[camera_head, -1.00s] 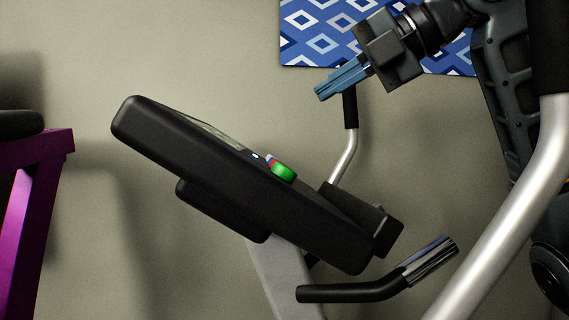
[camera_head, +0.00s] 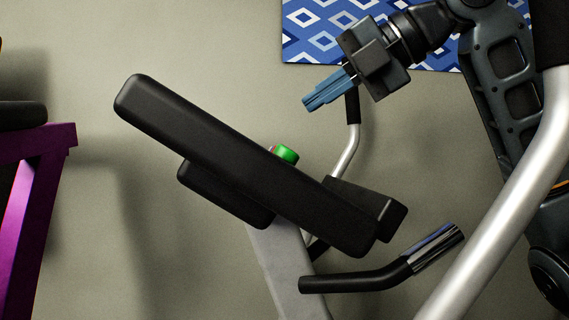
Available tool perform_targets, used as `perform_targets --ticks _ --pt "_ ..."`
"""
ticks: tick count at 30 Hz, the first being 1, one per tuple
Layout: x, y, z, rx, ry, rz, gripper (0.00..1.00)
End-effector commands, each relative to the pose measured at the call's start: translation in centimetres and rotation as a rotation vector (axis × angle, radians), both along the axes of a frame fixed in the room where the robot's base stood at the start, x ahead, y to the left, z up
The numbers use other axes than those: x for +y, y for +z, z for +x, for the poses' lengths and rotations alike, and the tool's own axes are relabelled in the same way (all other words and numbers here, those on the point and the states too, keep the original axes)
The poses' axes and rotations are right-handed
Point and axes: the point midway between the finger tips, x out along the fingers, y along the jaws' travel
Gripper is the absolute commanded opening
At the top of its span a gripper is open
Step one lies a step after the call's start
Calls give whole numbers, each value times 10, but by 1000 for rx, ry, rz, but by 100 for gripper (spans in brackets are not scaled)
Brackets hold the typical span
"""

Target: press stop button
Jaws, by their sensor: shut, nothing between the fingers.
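The black exercise machine console (camera_head: 245,165) is tilted and seen from its side and back edge. A green button (camera_head: 287,154) sticks up above its upper face. A sliver of red (camera_head: 274,150) shows just left of the green. I cannot tell which one is the stop button, and the console's face is hidden. My gripper (camera_head: 308,105) is shut and empty. It hangs above and a little right of the green button, apart from the console, with its blue fingers pointing down and left.
A silver handlebar with a black grip (camera_head: 352,107) rises behind my gripper. Another handle (camera_head: 385,275) and a thick silver bar (camera_head: 500,220) are at the lower right. A purple frame (camera_head: 25,200) stands at the left. A blue patterned mat (camera_head: 310,30) lies behind.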

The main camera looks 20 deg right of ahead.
Motion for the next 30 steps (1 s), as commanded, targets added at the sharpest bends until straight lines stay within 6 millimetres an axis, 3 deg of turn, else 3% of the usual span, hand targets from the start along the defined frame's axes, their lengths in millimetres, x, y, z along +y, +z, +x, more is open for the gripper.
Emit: perform_targets --ticks 3,10,30 --pt "9 -20 2 0 1 0 0" --pt "22 -38 7 -1 2 0 0" --pt "24 -41 8 -1 0 -1 0"
